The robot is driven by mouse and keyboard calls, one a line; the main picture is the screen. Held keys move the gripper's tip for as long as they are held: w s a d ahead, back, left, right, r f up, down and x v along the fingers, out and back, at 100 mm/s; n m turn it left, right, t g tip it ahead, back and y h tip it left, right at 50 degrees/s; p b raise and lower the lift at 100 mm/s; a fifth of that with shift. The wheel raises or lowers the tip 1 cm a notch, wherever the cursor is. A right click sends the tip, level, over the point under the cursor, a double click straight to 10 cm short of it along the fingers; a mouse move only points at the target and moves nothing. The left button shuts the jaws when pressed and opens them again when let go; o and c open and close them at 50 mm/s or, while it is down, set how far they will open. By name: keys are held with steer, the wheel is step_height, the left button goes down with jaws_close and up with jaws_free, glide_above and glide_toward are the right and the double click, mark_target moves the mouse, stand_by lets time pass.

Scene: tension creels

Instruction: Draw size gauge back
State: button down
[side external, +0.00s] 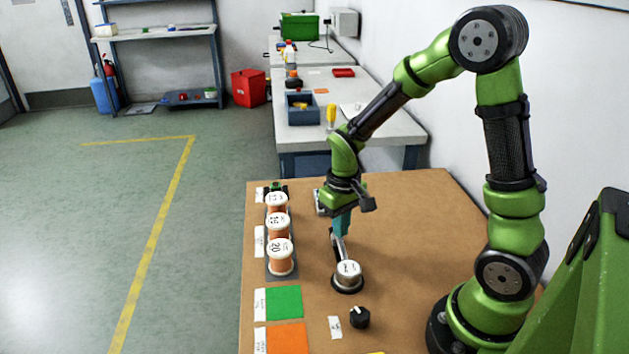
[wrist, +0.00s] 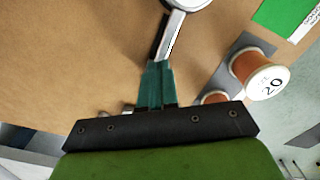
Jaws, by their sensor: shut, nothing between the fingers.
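The lever also shows in the wrist view (wrist: 171,34), running up to a round part at the top edge. My gripper (side external: 341,228) has teal fingers, pointing down, shut and empty. In the wrist view its tips (wrist: 158,66) are right by the lever's near end; whether they touch, I cannot tell.
Several copper spools (side external: 280,254) stand in a row on a grey strip at the left, one marked 20. A green square (side external: 284,301) and an orange square (side external: 286,338) lie at the front left. A black knob (side external: 359,317) stands in front. The table's right side is clear.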

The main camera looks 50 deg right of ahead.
steer(key=shift+w+d, duration=1.3)
steer(key=shift+s+a, duration=0.55)
steer(key=shift+a, duration=0.05)
steer(key=shift+r, duration=3.5)
steer(key=s+a+r+m+t+y, duration=0.1)
steer(key=s+a+r+t+y, duration=0.1)
steer(key=s+a+r+t, duration=0.5)
steer(key=s+a+r, duration=0.3)
steer(key=r, duration=0.2)
steer(key=shift+s, duration=0.4)
